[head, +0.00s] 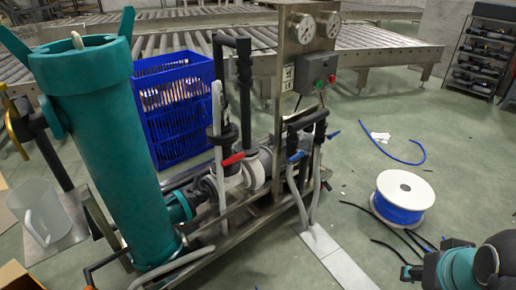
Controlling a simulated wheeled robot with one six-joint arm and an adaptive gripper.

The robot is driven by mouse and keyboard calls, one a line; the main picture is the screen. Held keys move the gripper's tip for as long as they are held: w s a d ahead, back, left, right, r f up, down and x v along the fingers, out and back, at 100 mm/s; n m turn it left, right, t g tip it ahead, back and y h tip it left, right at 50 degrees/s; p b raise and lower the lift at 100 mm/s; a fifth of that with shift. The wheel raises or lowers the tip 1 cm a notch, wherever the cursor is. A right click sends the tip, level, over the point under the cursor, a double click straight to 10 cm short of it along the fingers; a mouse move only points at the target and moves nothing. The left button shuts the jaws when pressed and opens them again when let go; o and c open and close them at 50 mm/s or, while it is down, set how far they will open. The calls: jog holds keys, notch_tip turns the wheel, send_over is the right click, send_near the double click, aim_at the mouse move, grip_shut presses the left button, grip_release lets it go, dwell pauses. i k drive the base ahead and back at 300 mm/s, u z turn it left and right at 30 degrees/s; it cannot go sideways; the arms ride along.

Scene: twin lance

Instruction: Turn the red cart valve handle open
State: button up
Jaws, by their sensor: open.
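The red valve handle (233,159) is a short lever on a pale valve body (231,178), low on the pump cart (262,190), in the middle of the head view. It points to the right and slightly up. A grey hose and black pipework stand close around it. My gripper (408,272) is at the lower right, small and partly hidden by my own arm. It is open and empty, well apart from the handle.
A tall teal filter housing (112,150) stands left of the valve. Blue-handled black pipes (303,140) and a gauge panel (303,75) rise to its right. A blue crate (172,110) is behind. A blue hose reel (402,196) lies on the floor before my arm.

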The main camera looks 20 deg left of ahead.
aim_at(233, 159)
jog(key=u, duration=0.5)
jog(key=i, duration=0.85)
jog(key=u, duration=0.95)
